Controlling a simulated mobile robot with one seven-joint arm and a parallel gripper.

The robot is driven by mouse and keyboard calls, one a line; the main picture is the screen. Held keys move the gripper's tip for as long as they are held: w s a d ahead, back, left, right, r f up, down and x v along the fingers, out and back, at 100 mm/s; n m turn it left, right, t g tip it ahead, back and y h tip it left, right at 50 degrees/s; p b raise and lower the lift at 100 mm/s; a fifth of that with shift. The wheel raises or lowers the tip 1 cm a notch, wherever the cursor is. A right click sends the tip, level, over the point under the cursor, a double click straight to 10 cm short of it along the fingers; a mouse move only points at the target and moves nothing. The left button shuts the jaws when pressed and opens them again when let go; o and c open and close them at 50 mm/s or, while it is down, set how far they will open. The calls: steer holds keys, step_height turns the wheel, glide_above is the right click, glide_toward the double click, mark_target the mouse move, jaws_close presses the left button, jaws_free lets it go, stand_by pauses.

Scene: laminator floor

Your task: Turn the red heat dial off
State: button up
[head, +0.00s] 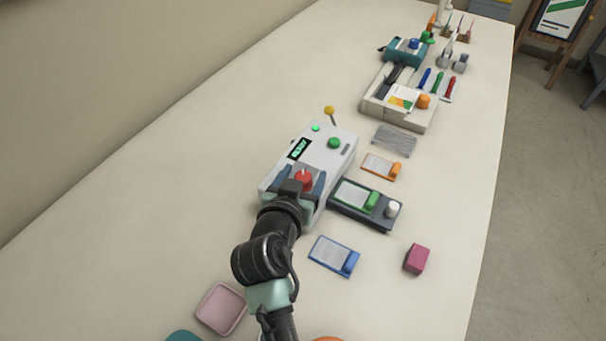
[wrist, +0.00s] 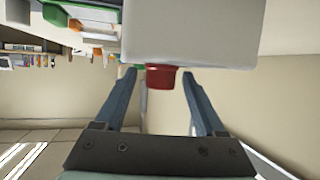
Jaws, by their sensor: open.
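The red heat dial (head: 304,179) sits on the near end of the white laminator (head: 336,157). In the wrist view the red dial (wrist: 161,77) sticks out from the pale machine body (wrist: 190,35). My gripper (head: 303,185) is at the dial with its blue fingers on either side of it. In the wrist view my gripper (wrist: 160,76) is open, with the dial between the fingertips and a gap visible on both sides. The dial's pointer setting cannot be made out. The laminator also carries a lit green display (head: 299,149), a green knob (head: 334,143) and a yellow-tipped lever (head: 329,111).
A dark tray with a green-clipped card (head: 337,203) stands right of the laminator. A blue card holder (head: 334,255), a magenta block (head: 417,259) and a pink dish (head: 221,308) lie nearer. A cream tray (head: 370,108) stands farther back. The table's left side is clear.

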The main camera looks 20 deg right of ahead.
jaws_close()
steer(key=shift+s+r+n+t+y+p, duration=0.15)
steer(key=shift+n+t+y+p, duration=0.25)
steer(key=shift+p, duration=0.5)
steer(key=shift+n+y+p, duration=0.5)
steer(key=shift+p, duration=0.35)
steer(key=shift+n+t+y+p, duration=0.5)
steer(key=shift+n+y+p, duration=0.3)
steer(key=shift+p, duration=0.35)
steer(key=shift+f+n+t+y, duration=0.25)
steer(key=shift+n+t+y, duration=0.15)
steer(key=shift+n+y, duration=0.65)
steer(key=shift+n+y+b, duration=0.45)
steer(key=shift+y+b, duration=0.2)
steer(key=shift+b, duration=0.4)
steer(key=shift+n+y+b, duration=0.3)
steer(key=shift+y+b, duration=0.1)
